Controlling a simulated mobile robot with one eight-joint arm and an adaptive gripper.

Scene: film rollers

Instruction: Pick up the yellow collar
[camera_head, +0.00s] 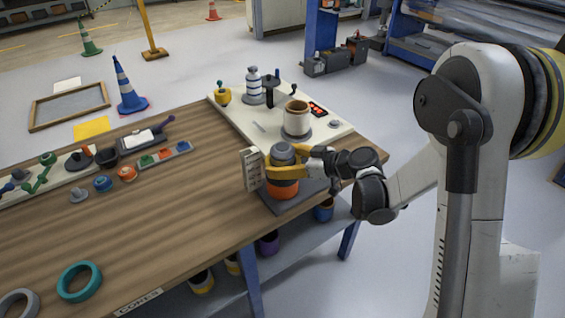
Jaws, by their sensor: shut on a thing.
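The yellow collar (280,172) shows as a yellow band around a stack with a grey top (284,152) and an orange base (284,190). The stack stands upright on a dark plate near the table's right front edge. My gripper (277,161) reaches in from the right at the height of the yellow band and is shut on it. Yellow parts also show by the fingers, so the border between collar and gripper is hard to make out. I cannot tell whether the collar is clear of the orange base.
A small pale upright block (251,169) stands close left of the stack. Behind it, a white board (262,126) bears a white cup (297,117), a striped bottle (254,82) and a yellow pot (222,96). A teal ring (79,282) lies front left. The wooden table's (185,215) middle is clear.

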